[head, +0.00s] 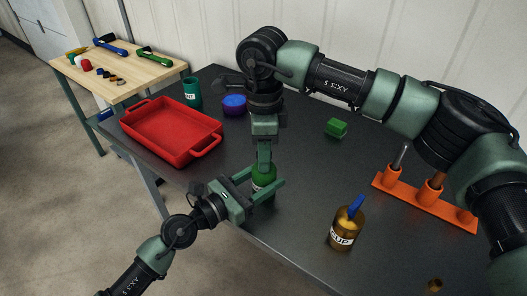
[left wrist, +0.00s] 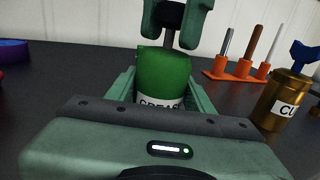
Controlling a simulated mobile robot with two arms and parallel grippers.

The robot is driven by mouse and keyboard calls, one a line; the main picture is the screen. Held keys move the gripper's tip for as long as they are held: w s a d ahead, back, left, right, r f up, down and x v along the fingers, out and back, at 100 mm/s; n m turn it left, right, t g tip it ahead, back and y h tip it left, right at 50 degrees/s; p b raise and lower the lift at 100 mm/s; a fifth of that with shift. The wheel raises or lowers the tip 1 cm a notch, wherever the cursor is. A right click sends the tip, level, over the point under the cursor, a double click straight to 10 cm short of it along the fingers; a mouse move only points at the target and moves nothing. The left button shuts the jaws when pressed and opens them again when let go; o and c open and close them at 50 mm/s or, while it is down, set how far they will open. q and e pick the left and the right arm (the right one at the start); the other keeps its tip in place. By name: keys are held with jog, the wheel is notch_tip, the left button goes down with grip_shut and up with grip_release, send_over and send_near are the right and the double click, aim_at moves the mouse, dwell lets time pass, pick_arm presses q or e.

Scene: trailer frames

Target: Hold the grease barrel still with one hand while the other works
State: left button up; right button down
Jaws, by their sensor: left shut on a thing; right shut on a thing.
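The grease barrel (head: 263,176) is green and stands upright near the table's front edge. Its white label, partly hidden, shows in the left wrist view (left wrist: 163,78). My left gripper (head: 270,189) is shut around the barrel's body, one finger on each side. My right gripper (head: 264,157) comes down from above and is shut on a dark knob (left wrist: 170,15) over the barrel. A thin dark stem (left wrist: 169,39) runs from the knob to the barrel's top. In the head view the right gripper hides the knob and the barrel's top.
A brown cup (head: 343,238) holding a blue tool (head: 355,206) stands to the right. An orange rack (head: 408,199) with rods is farther right. A red tray (head: 160,151), teal cup (head: 192,94), blue-purple round container (head: 234,109) and green block (head: 336,127) lie around. A wooden side table (head: 125,78) holds tools.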

jog(key=shift+f, duration=0.2)
jog(key=c, duration=1)
grip_release()
notch_tip(320, 180, up, 12)
pick_arm(q)
jog(key=o, duration=1.6)
